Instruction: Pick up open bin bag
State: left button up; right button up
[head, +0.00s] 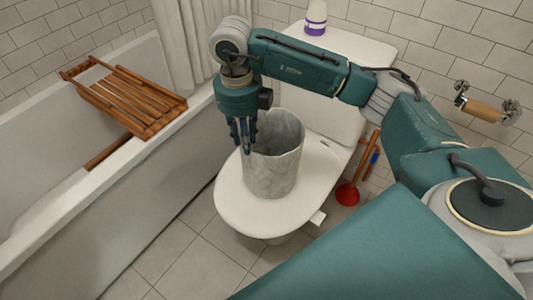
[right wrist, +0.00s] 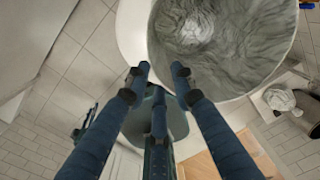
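The open bin bag (head: 272,160) is a grey, crinkled, upright cylinder with an open top, standing on the closed white toilet lid (head: 240,205). In the right wrist view its wrinkled inside (right wrist: 225,40) fills the upper right. My right gripper (head: 243,148) points down at the bag's left rim in the head view. In the right wrist view the dark blue fingers (right wrist: 160,75) are apart, with tips close to the rim. I see nothing clearly held; contact with the rim cannot be told. My left gripper is not in view.
A bathtub (head: 170,150) with a wooden rack (head: 125,95) across it is on the left. A white and purple container (head: 316,18) stands on the toilet tank. A red plunger (head: 348,192) is right of the toilet. A roll holder (head: 485,109) is on the right wall.

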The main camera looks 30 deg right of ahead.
aim_at(249, 169)
jog(key=f, duration=0.4)
jog(key=shift+s+d, duration=0.1)
jog(key=shift+s, duration=0.15)
notch_tip(249, 169, down, 6)
jog(key=shift+w+d+r+b, duration=0.1)
jog(key=shift+w+b, duration=0.05)
jog(key=shift+b, duration=0.4)
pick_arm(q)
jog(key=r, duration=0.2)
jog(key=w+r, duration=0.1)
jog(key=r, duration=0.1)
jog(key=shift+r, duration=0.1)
pick_arm(e)
jog(key=shift+c, duration=0.5)
grip_shut()
